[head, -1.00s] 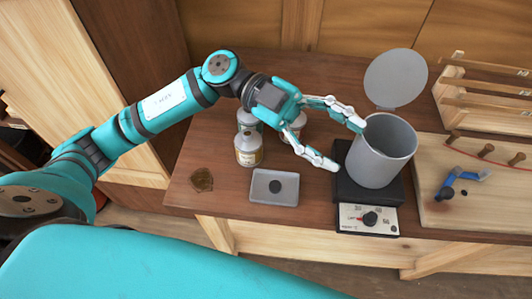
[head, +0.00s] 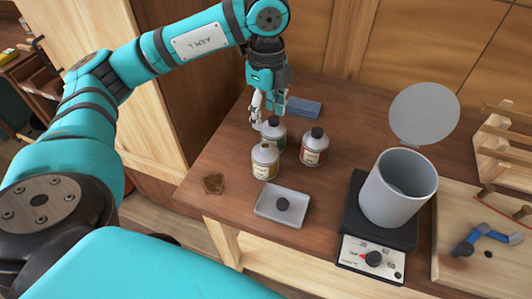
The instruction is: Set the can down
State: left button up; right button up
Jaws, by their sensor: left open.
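A large grey open can (head: 392,190) stands on a black hot plate (head: 352,215), with its round grey lid (head: 424,113) raised behind it. My right gripper is out of view.
A blue block (head: 303,107) lies behind. A wooden board (head: 462,270) with a blue tool (head: 487,237) is at right. Bench between small cans and hot plate is clear.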

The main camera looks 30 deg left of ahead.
pick_arm(q)
send_over(266, 145)
notch_tip(266, 145, down, 5)
jog(key=shift+d+r+p, duration=0.1)
jog(key=shift+r+p, duration=0.05)
jog(key=shift+p, duration=0.25)
jog(key=f+p, duration=0.1)
jog(key=f, duration=0.1)
jog(key=f+p, duration=0.1)
jog(key=f, duration=0.2)
jog(key=shift+a, duration=0.2)
jog(key=shift+f, duration=0.25)
jog(key=c, duration=1)
grip_shut()
jog(key=shift+r, duration=0.1)
